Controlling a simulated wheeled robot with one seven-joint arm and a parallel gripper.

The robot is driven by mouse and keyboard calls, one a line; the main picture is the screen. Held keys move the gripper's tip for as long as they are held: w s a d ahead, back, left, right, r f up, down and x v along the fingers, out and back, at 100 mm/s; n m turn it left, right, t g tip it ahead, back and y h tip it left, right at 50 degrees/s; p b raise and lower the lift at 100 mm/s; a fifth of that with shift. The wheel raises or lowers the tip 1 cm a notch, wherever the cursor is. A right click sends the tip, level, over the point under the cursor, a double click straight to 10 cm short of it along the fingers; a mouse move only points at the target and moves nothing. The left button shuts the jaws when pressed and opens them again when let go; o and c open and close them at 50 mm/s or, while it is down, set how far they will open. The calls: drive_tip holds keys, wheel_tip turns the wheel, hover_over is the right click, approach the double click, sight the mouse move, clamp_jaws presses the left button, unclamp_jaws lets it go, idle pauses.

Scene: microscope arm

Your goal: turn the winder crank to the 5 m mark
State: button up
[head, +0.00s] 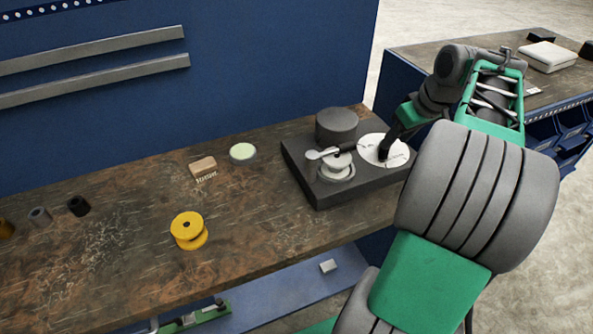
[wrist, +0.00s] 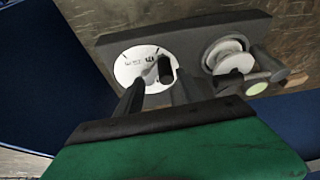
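The winder is a dark grey block (head: 318,193) at the right end of the wooden bench. Its white round dial (head: 370,147) has dark marks; in the wrist view the dial (wrist: 127,66) shows small print too small to read. A crank with a dark upright knob (wrist: 166,68) and a paler arm (wrist: 150,73) lies over the dial. My gripper (head: 384,156) is down at the dial. In the wrist view its fingers (wrist: 158,90) stand apart, with the knob between or just beyond the tips, nearer the right finger. Contact is not clear.
A white spool (head: 336,165) with a lever and a dark grey cylinder (head: 337,125) stand on the block. A pale green disc (head: 243,152), a wooden block (head: 203,168) and a yellow spool (head: 188,230) are to the left. The bench between them is clear.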

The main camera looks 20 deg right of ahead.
drive_tip(key=w+a+r+p, duration=0.1)
drive_tip(key=a+r+p, duration=0.2)
drive_tip(key=a, duration=0.5)
drive_tip(key=a+r+p, duration=0.2)
drive_tip(key=a+r, duration=0.1)
drive_tip(key=a, duration=0.5)
drive_tip(key=s+a+f+m+p, duration=0.1)
drive_tip(key=s+a+p, duration=0.4)
drive_tip(key=a, duration=0.9)
drive_tip(key=s, duration=0.2)
drive_tip(key=shift+s+f+g, duration=0.35)
drive_tip(key=shift+g, duration=0.05)
